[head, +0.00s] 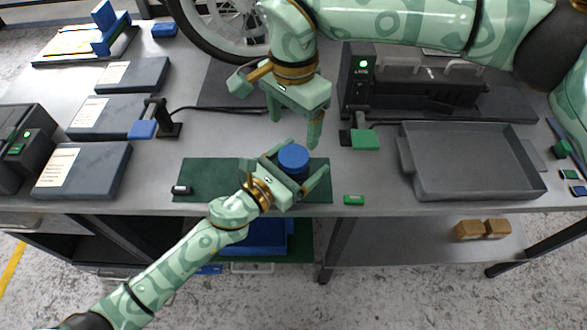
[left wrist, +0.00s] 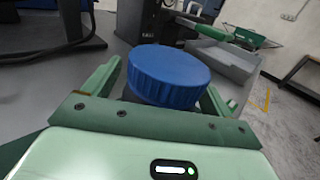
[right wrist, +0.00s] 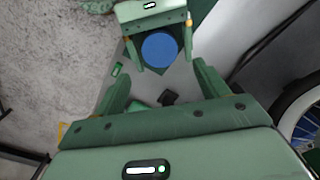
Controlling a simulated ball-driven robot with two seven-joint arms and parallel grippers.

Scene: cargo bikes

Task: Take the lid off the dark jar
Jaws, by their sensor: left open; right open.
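The dark jar (left wrist: 136,97) stands on the green mat (head: 205,168) near the table's front edge, with a ribbed blue lid (head: 293,158) on top. The lid also shows in the left wrist view (left wrist: 169,76) and the right wrist view (right wrist: 159,50). Most of the jar body is hidden under the lid and behind my gripper. My left gripper (head: 300,170) is open, with its fingers on either side of the jar; I cannot tell whether they touch it. My right gripper (head: 294,132) is open and empty, above the table just behind the jar.
A grey tray (head: 470,187) stands at the right. A small black item (head: 181,189) lies on the mat's left end, and a small green item (head: 354,200) lies right of the mat. Stands with a blue pad (head: 143,130) and a green pad (head: 364,140) stand behind.

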